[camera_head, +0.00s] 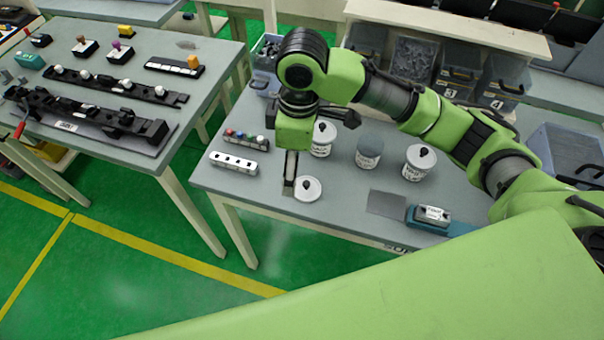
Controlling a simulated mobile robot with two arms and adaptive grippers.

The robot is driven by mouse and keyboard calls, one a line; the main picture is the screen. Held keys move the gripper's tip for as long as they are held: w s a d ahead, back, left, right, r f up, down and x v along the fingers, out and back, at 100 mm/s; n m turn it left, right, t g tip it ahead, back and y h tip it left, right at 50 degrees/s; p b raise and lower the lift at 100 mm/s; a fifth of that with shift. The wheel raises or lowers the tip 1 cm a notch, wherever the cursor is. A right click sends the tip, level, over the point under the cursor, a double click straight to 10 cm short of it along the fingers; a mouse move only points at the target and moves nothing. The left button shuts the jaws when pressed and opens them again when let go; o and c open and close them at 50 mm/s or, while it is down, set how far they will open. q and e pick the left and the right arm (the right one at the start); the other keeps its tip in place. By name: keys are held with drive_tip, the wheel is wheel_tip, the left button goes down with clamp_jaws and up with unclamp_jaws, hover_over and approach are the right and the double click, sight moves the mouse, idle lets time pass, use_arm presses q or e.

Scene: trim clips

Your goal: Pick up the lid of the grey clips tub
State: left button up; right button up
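The lid's knob stands clear of the fingers. My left gripper is not in view.
White tubs with black-knobbed lids stand left (321,148) and right (418,170) of the middle tub. A white strip with holes (233,164) and a rack with coloured pieces (246,140) lie left. A grey mat (387,204) and a teal block (428,220) lie right.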

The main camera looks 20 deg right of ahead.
wheel_tip(320, 180, up, 2)
drive_tip(key=w+d, duration=0.2)
drive_tip(key=p, duration=0.1)
hover_over(304, 183)
drive_tip(key=shift+h, duration=0.4)
drive_tip(key=f, duration=0.7)
drive_tip(key=shift+w+a+f, duration=0.1)
drive_tip(key=shift+a+f, duration=0.15)
drive_tip(key=shift+f, duration=0.05)
drive_tip(key=f, duration=0.1)
drive_tip(key=f+p, duration=0.1)
drive_tip(key=f, duration=0.1)
drive_tip(key=f+p, duration=0.1)
drive_tip(key=shift+d+f, duration=0.25)
drive_tip(key=shift+f, duration=0.6)
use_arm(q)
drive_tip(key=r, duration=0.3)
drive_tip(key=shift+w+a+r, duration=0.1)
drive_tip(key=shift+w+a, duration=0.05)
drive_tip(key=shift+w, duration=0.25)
use_arm(e)
drive_tip(key=c, duration=0.9)
